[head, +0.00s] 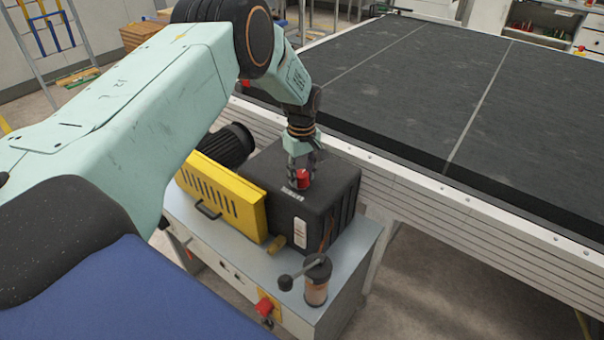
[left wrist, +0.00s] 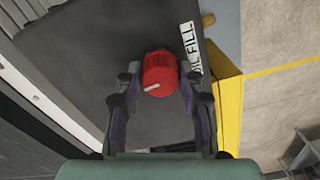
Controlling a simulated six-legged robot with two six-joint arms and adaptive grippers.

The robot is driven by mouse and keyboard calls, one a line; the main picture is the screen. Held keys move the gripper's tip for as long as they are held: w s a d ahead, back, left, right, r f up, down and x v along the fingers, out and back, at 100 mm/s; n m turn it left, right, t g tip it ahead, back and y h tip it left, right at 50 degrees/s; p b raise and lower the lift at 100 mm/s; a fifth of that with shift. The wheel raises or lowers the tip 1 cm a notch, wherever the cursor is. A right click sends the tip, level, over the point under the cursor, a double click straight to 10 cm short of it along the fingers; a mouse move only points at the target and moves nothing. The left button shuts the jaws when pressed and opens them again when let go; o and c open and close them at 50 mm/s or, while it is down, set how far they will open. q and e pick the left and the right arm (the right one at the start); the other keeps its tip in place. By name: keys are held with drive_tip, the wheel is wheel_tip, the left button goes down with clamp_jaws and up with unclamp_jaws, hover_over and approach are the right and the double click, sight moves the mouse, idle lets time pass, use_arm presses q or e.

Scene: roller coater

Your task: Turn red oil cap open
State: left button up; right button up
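The red oil cap (head: 303,179) sits on top of the black oil box (head: 330,195) of the machine. In the left wrist view the cap (left wrist: 160,74) is round with a white line mark, beside a white label reading "OIL FILL" (left wrist: 191,48). My left gripper (head: 302,172) points down at the cap from above. In the left wrist view its two fingertips (left wrist: 160,78) stand on either side of the cap, very close to it. I cannot tell whether they touch or press it. My right gripper is not in view.
A yellow vented guard (head: 222,195) and a black motor (head: 227,146) stand left of the box. A copper-coloured cylinder with a black lever (head: 316,283) stands in front. A red knob (head: 265,306) is on the cabinet front. A long black conveyor bed (head: 440,95) lies behind and right.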

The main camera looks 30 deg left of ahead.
sight(301, 173)
use_arm(q)
drive_tip(key=o, duration=0.4)
drive_tip(key=shift+a, duration=0.1)
wheel_tip(301, 173, up, 12)
idle(0.5)
idle(0.4)
